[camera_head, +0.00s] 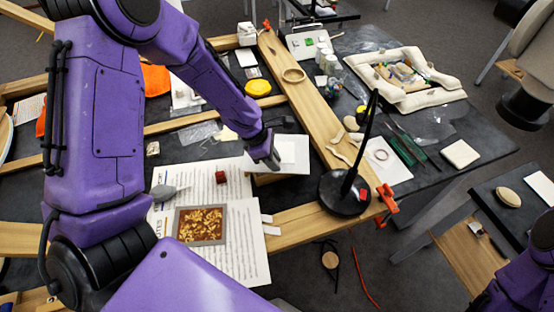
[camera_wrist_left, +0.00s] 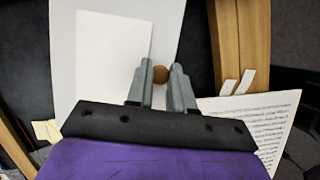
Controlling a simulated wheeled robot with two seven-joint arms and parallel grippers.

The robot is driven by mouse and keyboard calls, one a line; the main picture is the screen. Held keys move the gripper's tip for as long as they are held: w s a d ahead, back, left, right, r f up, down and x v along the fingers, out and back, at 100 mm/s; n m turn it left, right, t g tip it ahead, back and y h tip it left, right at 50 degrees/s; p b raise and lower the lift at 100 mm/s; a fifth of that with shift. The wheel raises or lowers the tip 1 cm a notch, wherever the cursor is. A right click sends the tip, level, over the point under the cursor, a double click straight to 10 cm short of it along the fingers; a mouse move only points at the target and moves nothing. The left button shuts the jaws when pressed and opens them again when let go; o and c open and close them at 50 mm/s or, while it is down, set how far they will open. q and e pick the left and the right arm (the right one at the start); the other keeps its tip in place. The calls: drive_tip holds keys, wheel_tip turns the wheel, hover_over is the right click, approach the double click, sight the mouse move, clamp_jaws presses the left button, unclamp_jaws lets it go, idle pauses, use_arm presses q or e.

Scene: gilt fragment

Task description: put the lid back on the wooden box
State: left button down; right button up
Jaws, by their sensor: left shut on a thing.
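My left gripper (camera_head: 270,162) is over a flat white panel (camera_head: 298,165) near the middle of the head view. In the left wrist view, its fingers (camera_wrist_left: 161,85) are shut on a small round brown knob (camera_wrist_left: 160,74), which appears to be the knob of the lid. The knob is in front of a white panel (camera_wrist_left: 66,60) with a paler rectangle on it. A brown wooden side (camera_head: 265,179) shows under the panel's front edge, possibly of the wooden box. I cannot tell whether lid and box touch. My right gripper is out of view.
A black lamp (camera_head: 345,193) stands close on the right, on a wooden beam (camera_head: 303,95). Orange clamps (camera_head: 386,196) grip the beam's near end.

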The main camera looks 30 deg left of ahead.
use_arm(q)
drive_tip(key=shift+f, duration=0.85)
drive_tip(key=shift+w+d+f, duration=0.1)
drive_tip(key=shift+w+f, duration=0.1)
drive_tip(key=shift+w, duration=0.15)
drive_tip(key=shift+s+f, duration=0.1)
drive_tip(key=shift+s, duration=0.1)
drive_tip(key=shift+f, duration=0.1)
drive_tip(key=shift+f, duration=0.15)
drive_tip(key=c, duration=1)
unclamp_jaws()
drive_tip(key=shift+w+f, duration=0.1)
drive_tip(key=shift+f, duration=0.05)
